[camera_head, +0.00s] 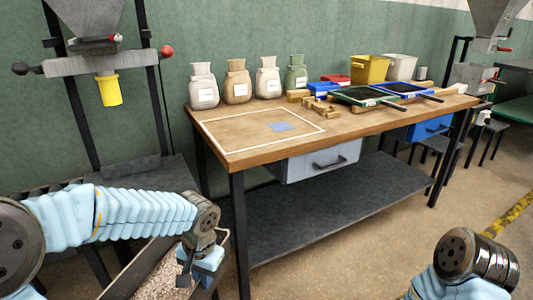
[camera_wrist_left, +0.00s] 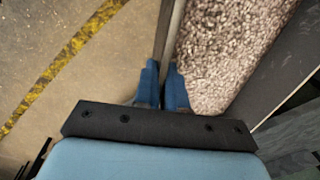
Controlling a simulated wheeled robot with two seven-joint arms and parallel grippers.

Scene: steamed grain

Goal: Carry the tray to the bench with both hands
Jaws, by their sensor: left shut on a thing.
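The tray (camera_head: 137,270) is a dark-walled container filled with pale brown grain (camera_head: 158,282), low at the bottom of the head view and partly cut off. My left gripper (camera_head: 204,262) is shut on its rim. In the left wrist view the blue fingers (camera_wrist_left: 163,80) pinch the thin tray wall (camera_wrist_left: 170,35), with grain on the right side. The bench (camera_head: 250,150) has a wooden top and stands ahead, with a white outlined rectangle on its near left part. My right arm shows at the lower right; its gripper is outside the picture.
The outlined area is clear except for a flat blue patch (camera_head: 282,126). A dark stand (camera_head: 110,75) is left of the bench.

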